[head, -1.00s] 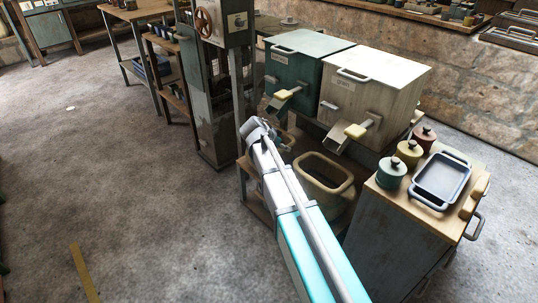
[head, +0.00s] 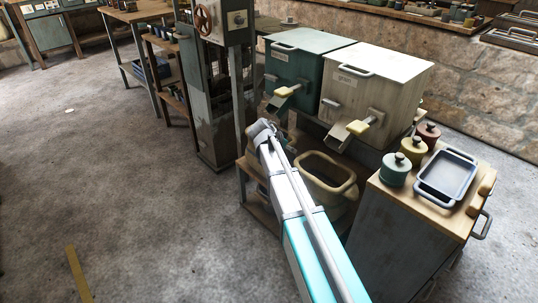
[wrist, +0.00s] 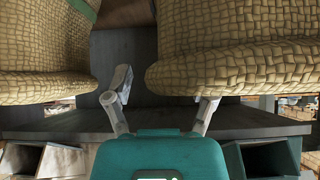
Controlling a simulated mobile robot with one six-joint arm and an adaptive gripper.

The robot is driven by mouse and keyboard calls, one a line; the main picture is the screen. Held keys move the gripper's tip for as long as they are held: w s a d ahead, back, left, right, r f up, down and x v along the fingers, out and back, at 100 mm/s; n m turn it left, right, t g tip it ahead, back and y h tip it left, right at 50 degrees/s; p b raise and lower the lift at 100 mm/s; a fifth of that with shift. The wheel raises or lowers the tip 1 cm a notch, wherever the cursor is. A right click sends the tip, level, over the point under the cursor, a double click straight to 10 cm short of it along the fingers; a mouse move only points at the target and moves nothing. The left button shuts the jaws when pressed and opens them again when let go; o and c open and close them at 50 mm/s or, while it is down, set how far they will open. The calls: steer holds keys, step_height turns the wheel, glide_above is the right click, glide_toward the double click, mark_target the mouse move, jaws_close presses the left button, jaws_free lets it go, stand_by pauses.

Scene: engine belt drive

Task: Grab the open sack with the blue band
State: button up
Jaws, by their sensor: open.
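My gripper (wrist: 163,102) is open in the wrist view, its two pale fingers apart. A large woven sack (wrist: 240,45) fills the upper right; the right finger overlaps its lower edge, and I cannot tell if they touch. A second woven sack (wrist: 42,50) stands at the left, with a greenish band (wrist: 86,8) near its top. No clearly blue band shows. In the head view, an open tan container with a thick rolled rim (head: 327,158), perhaps one of the sacks, stands right of my arm's end. My arm hides part of the area there, and the fingers are unclear.
A teal bin (head: 300,68) and a cream bin (head: 375,85) with spouts overhang the rack. A cabinet with lidded pots and a blue tray (head: 447,175) stands at the right. A dark shelf (wrist: 120,55) lies between the sacks. The floor at left is mostly clear.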

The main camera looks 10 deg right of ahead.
jaws_close()
stand_by(0.4)
steer(key=shift+r, duration=0.2)
stand_by(0.3)
steer(key=shift+r+p, duration=1.65)
steer(key=shift+p, duration=0.25)
steer(key=shift+s+a+f, duration=0.1)
steer(key=shift+s+a, duration=0.3)
steer(key=shift+a, duration=0.25)
steer(key=s+a, duration=0.9)
steer(key=a, duration=0.4)
steer(key=shift+s+a, duration=0.2)
steer(key=shift+s, duration=0.1)
